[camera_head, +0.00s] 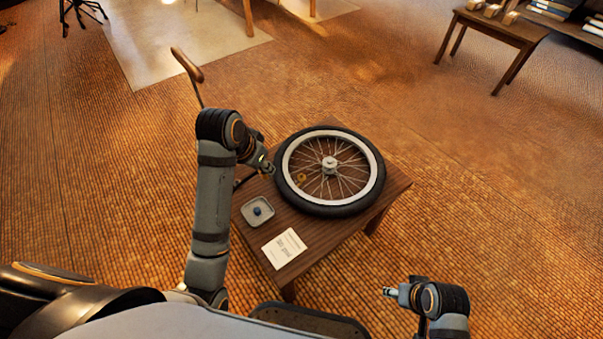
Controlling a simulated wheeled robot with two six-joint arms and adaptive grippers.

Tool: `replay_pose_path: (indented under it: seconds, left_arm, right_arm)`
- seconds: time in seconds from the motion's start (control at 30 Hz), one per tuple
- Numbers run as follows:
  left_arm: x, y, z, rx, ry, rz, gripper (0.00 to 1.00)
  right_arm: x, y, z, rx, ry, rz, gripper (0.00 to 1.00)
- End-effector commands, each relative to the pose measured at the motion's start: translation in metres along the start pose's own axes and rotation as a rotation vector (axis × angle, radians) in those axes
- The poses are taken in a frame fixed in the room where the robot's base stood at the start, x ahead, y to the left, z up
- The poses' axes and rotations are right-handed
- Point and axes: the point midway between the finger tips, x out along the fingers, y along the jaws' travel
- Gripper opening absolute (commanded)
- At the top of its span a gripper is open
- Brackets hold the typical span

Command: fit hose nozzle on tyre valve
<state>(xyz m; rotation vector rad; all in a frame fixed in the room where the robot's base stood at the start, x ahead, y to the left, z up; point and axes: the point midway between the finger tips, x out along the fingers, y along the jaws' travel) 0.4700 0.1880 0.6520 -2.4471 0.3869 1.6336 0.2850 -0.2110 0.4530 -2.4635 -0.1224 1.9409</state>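A wheel with a black tyre (330,209), pale rim and spokes lies flat on a small wooden table (395,187). A small yellowish part (301,178) shows inside the rim at its left; I cannot tell if it is the valve. A wooden handle on a thin rod (188,66), perhaps a pump, rises left of the table, its lower part hidden by my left arm. My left gripper (266,167) is beside the tyre's left edge; its fingers are too small to read, and no hose or nozzle is clear. My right gripper (389,291) is off the table at lower right, apart from the wheel.
A white printed card (284,248) lies near the front edge. Another wooden table (493,27) stands far back right. The floor right of the wheel is clear.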

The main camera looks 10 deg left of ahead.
Motion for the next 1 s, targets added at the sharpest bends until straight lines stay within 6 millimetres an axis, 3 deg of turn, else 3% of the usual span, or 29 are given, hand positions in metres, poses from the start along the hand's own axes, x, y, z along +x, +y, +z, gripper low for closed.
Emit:
replay_pose_path:
  seconds: [0.07,0.4,1.0]
  left_arm:
    - [-0.007,0.000,-0.002,0.000,-0.002,0.000,0.00]
    - [-0.004,0.001,-0.003,-0.001,0.000,0.001,0.00]
    - [0.012,0.028,-0.051,-0.001,0.001,0.007,0.00]
  right_arm:
    - [-0.010,-0.001,-0.003,0.000,0.000,0.000,0.48]
    - [-0.009,-0.001,-0.003,0.000,0.000,0.000,0.48]
    - [-0.037,-0.002,-0.009,0.000,0.000,0.000,0.48]
